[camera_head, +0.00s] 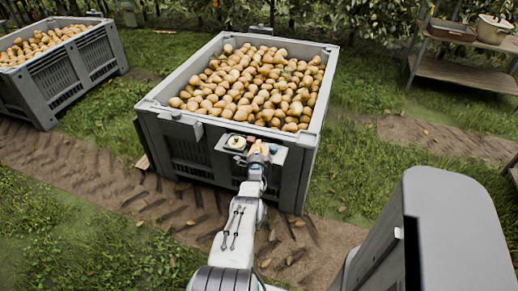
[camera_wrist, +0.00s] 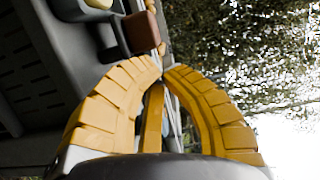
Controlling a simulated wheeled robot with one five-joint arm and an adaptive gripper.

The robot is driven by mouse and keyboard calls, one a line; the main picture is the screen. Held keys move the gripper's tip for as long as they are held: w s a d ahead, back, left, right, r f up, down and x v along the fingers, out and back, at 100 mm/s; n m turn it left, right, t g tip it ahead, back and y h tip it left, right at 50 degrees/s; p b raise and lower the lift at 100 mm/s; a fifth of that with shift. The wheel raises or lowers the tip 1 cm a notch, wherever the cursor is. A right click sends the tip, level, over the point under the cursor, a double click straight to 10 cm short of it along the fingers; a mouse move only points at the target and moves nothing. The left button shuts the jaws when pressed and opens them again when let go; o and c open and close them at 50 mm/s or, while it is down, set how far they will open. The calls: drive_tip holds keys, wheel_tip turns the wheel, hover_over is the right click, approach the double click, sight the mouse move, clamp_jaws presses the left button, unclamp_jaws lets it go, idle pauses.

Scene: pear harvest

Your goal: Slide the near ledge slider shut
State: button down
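The near ledge (camera_head: 280,154) is a grey shelf on the front wall of the near pear bin. A pale round thing (camera_head: 236,142) sits on it. In the wrist view the grey ledge (camera_wrist: 85,40) carries a reddish-brown block (camera_wrist: 140,32), which looks like the slider's knob. A pale yellow thing (camera_wrist: 98,3) shows at the top edge. My gripper (camera_head: 258,150) is at the ledge, right of the pale round thing. In the wrist view its yellow fingers (camera_wrist: 163,72) come together at the tips, just below the block. I cannot tell whether they touch it. Nothing shows held between them.
The near grey bin (camera_head: 172,118) is full of pears. Another full bin (camera_head: 65,82) stands at the far left. A shelf (camera_head: 465,72) with a pot (camera_head: 492,29) is at the upper right. Grass and muddy track lie around the bin.

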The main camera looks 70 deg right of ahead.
drive_tip(key=shift+w+d+b, duration=0.15)
drive_tip(key=shift+d+b, duration=0.45)
drive_tip(key=shift+r, duration=0.1)
